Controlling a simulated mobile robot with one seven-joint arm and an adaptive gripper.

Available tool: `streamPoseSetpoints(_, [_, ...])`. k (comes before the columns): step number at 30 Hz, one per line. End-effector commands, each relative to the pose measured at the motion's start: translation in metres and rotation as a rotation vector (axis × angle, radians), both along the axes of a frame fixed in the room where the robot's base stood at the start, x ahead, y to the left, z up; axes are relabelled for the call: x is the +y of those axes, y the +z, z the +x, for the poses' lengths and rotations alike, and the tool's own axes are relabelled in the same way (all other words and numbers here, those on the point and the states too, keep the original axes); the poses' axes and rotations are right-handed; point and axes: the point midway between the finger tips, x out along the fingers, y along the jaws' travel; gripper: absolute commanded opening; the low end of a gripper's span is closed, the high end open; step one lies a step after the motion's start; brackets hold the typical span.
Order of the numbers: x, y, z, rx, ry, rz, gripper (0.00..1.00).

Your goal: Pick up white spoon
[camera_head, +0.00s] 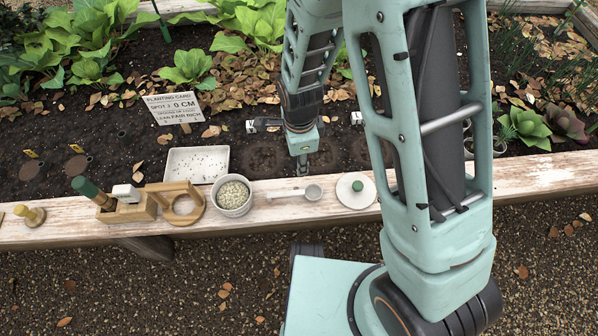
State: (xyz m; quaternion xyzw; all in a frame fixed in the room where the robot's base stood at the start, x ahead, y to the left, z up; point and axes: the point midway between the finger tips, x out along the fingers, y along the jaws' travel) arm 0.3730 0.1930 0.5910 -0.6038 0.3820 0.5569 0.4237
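The white spoon (284,195) lies flat on the wooden plank of the raised bed, its round bowl at the right end and its handle pointing left. It is between a bowl of pale grains and a round white lid. My gripper (303,170) points down just behind the spoon in the picture, near the bowl end. No contact with the spoon is visible. The fingers are small and seen edge-on, so I cannot tell whether they are open or shut. Nothing is visible in them.
The grain bowl (233,195) stands left of the spoon, the green-knobbed lid (356,191) right. A white tray (196,165), wooden ring (174,203) and wooden holder (128,212) are further left. The planting card (172,108) stands in the soil. The plank (520,174) is bare at far right.

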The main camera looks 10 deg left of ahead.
Motion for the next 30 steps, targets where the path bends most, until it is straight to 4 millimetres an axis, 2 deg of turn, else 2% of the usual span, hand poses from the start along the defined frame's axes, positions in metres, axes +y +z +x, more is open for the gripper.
streamPoseSetpoints(1, [0.001,-0.014,-0.016,0.039,-0.044,-0.003,0.33])
streamPoseSetpoints(3, [0.003,-0.022,-0.03,0.072,-0.09,-0.006,0.33])
streamPoseSetpoints(6, [0.004,-0.032,-0.039,0.092,-0.12,-0.007,0.33])
streamPoseSetpoints(13, [0.004,-0.069,-0.039,0.094,-0.124,-0.008,0.33])
streamPoseSetpoints(20, [0.005,-0.087,-0.037,0.091,-0.123,-0.006,0.33])
streamPoseSetpoints(27, [0.005,-0.123,-0.032,0.092,-0.122,-0.007,0.33])
streamPoseSetpoints(30, [0.006,-0.131,-0.032,0.091,-0.121,-0.007,0.33])
